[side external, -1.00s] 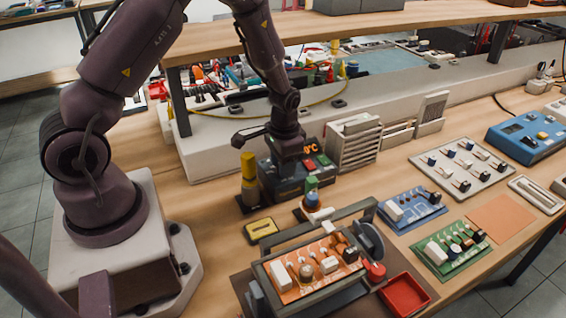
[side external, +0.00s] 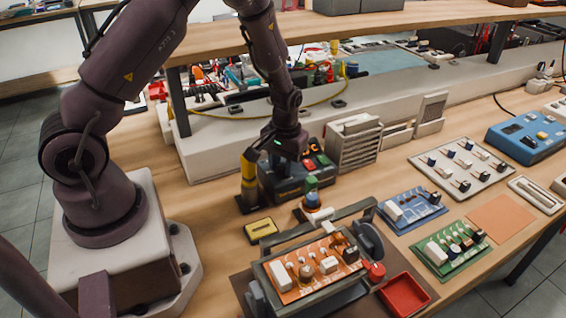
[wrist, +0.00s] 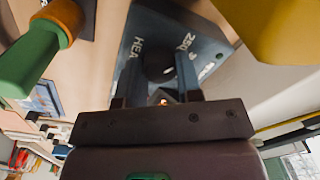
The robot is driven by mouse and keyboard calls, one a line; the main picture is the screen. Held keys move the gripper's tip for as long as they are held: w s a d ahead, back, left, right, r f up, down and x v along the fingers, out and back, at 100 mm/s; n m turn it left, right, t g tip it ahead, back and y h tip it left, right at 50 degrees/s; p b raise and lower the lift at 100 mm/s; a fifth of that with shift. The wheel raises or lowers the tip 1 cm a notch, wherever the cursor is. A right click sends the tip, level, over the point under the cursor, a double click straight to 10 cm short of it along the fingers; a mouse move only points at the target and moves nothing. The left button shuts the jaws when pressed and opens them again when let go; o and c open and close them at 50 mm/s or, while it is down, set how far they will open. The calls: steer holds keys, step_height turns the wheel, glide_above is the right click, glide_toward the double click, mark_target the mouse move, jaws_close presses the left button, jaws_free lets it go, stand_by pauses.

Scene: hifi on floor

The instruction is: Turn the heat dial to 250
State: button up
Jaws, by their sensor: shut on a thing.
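The dark blue heat station (side external: 285,190) stands on the bench, with a red and a green button on its top. My gripper (side external: 290,152) points down over the station and covers its display and dial in the side view. In the wrist view the black heat dial (wrist: 158,66) sits on the blue panel (wrist: 148,25), between the two fingers of my gripper (wrist: 160,75). The gripper is shut on the dial. White lettering "HEA" and "250" shows on the panel beside the dial. The dial's exact pointer position cannot be read.
A yellow upright holder (side external: 248,180) stands close to the station's left. A grey slatted rack (side external: 353,145) is at the right. A framed orange circuit board (side external: 315,268) lies nearer the front.

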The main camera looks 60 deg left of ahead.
stand_by(0.4)
steer(key=o, duration=0.9)
steer(key=shift+o, duration=0.2)
steer(key=shift+r, duration=0.1)
step_height(320, 180, up, 13)
steer(key=shift+w+d, duration=0.15)
steer(key=shift+d, duration=0.05)
